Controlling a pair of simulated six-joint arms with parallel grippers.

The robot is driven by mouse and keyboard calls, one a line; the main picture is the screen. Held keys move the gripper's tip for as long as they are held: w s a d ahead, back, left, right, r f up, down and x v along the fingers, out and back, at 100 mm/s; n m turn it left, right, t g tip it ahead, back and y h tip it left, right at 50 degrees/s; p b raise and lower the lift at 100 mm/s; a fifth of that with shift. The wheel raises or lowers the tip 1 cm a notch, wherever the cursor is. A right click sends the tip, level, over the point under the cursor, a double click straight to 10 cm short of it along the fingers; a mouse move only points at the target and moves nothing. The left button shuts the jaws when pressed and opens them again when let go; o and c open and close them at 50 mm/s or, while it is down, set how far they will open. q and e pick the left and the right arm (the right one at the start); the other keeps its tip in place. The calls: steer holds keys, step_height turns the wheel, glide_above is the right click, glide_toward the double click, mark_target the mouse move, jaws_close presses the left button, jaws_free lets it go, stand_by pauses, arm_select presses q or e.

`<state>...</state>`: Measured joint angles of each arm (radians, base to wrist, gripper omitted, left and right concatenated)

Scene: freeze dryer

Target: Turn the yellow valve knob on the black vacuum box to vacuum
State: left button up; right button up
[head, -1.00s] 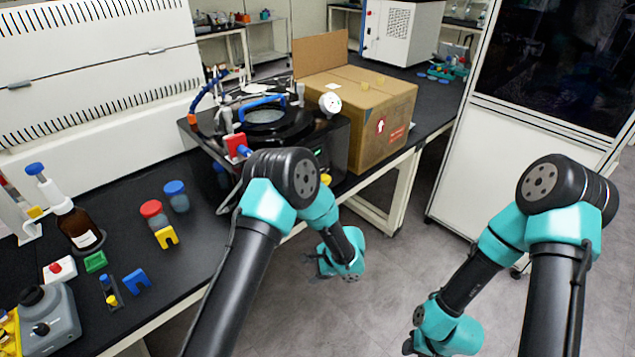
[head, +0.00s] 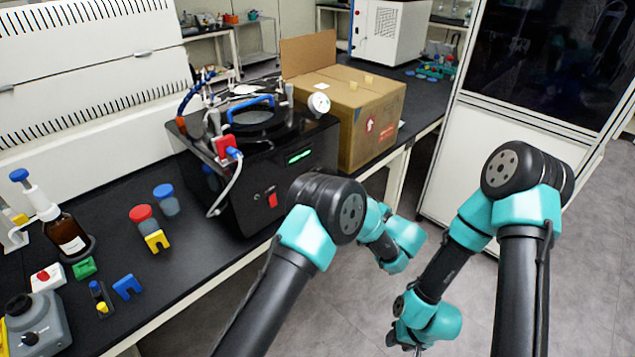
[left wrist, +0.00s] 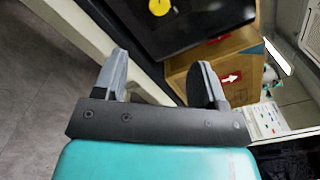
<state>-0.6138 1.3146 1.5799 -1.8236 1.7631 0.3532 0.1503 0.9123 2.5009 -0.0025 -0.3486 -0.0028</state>
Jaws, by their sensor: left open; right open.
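The black vacuum box (head: 245,195) stands on the bench at centre left in the head view, with a green display and a red switch on its front. The yellow valve knob (left wrist: 159,7) shows at the top edge of the left wrist view, on the dark face of the box (left wrist: 195,28); in the head view I cannot see it. My left gripper (left wrist: 160,78) is open and empty, apart from the knob. In the head view its fingers are hidden behind my arm. My right gripper (head: 405,347) is low over the floor, its fingers barely visible.
A cardboard box (head: 360,110) stands right beside the vacuum box. Floor in front of the bench is clear.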

arm_select(q)
steer(key=x, duration=1.7)
steer(key=shift+w+a+f, duration=0.1)
steer(key=shift+a, duration=0.1)
steer(key=c, duration=0.9)
